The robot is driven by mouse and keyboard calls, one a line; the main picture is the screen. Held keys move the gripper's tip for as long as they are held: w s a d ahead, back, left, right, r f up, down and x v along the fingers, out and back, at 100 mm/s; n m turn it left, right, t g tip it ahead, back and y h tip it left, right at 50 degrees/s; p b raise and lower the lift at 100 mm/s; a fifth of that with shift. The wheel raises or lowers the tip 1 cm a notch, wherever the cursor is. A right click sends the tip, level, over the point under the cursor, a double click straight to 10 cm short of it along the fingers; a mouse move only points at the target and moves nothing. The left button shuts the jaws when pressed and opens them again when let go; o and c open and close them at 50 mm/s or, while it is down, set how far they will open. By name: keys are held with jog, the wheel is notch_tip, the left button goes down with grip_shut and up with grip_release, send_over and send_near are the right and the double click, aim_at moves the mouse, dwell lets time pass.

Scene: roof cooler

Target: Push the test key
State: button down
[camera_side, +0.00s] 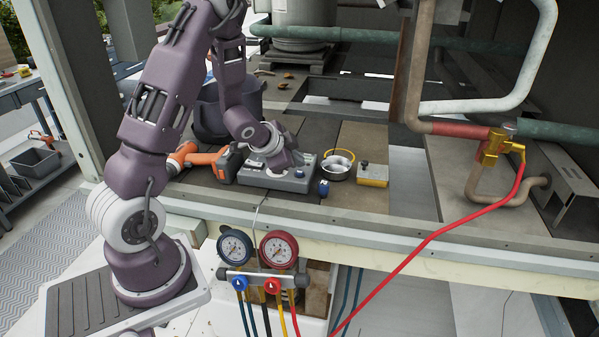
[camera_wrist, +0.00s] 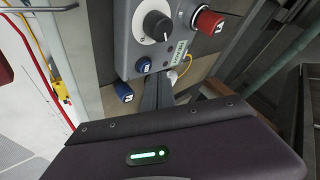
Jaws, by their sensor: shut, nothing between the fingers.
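A grey control box (camera_side: 262,181) sits on the deck, below my wrist in the side view. In the wrist view the grey box (camera_wrist: 136,52) shows a black knob (camera_wrist: 157,25), a red knob (camera_wrist: 207,21), a small green-lettered label and a small round key-like part (camera_wrist: 143,65) near its edge. I cannot read which part is the test key. My gripper (camera_wrist: 154,82) is shut and empty, its dark fingers ending at the box's near edge; contact cannot be told. In the side view my gripper (camera_side: 291,163) is over the box, its fingertips hard to make out.
An orange drill (camera_side: 205,160) lies close on the left. Pressure gauges (camera_side: 278,250) hang in front; a red hose (camera_side: 420,248) crosses the right.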

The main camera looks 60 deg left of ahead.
aim_at(297, 177)
jog(key=shift+f, duration=0.15)
jog(key=shift+f, duration=0.25)
jog(key=shift+f, duration=0.45)
dwell(0.6)
jog(key=shift+r, duration=0.85)
jog(key=shift+r, duration=2.5)
